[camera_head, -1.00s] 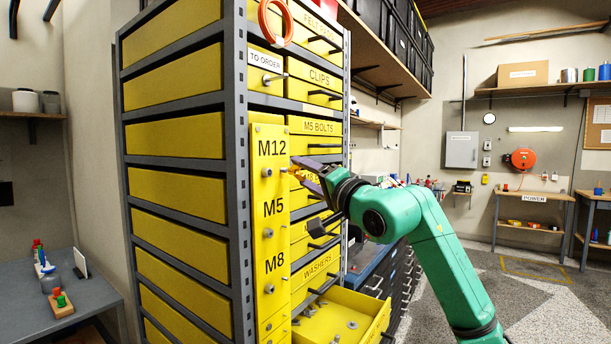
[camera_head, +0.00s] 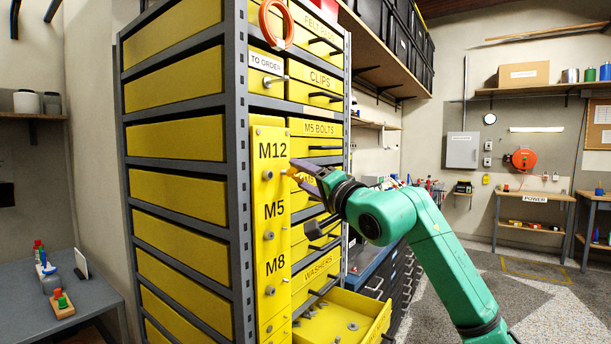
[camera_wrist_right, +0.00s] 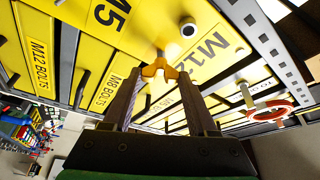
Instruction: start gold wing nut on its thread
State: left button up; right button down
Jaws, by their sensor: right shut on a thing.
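My right gripper (camera_head: 302,172) is shut on the gold wing nut (camera_head: 290,173), just right of the yellow label strip on the drawer cabinet. In the right wrist view the wing nut (camera_wrist_right: 160,68) sits between the two fingertips (camera_wrist_right: 162,78). The grey M12 stud (camera_head: 267,174) sticks out of the strip under the M12 label. It also shows in the right wrist view (camera_wrist_right: 188,27), above and right of the wing nut. The nut looks apart from the stud; the depth gap is hard to judge. My left gripper is out of view.
The strip also bears an M5 stud (camera_head: 269,236) and an M8 stud (camera_head: 270,290). A washer drawer (camera_head: 350,318) stands open below my right arm. An orange ring (camera_head: 272,22) hangs on the cabinet's upper front. Floor to the right is clear.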

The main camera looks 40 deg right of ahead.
jog(key=shift+w+a+p, duration=0.15)
jog(key=shift+w+p, duration=0.45)
jog(key=shift+w, duration=0.05)
jog(key=shift+c, duration=0.6)
grip_release()
jog(key=shift+s+f+b, duration=0.2)
jog(key=shift+s+b, duration=0.05)
jog(key=shift+b, duration=0.15)
jog(key=s+f+b, duration=0.2)
jog(key=s+b, duration=0.8)
jog(key=s, duration=0.4)
jog(key=shift+a+f+b, duration=0.15)
jog(key=shift+a+b, duration=0.25)
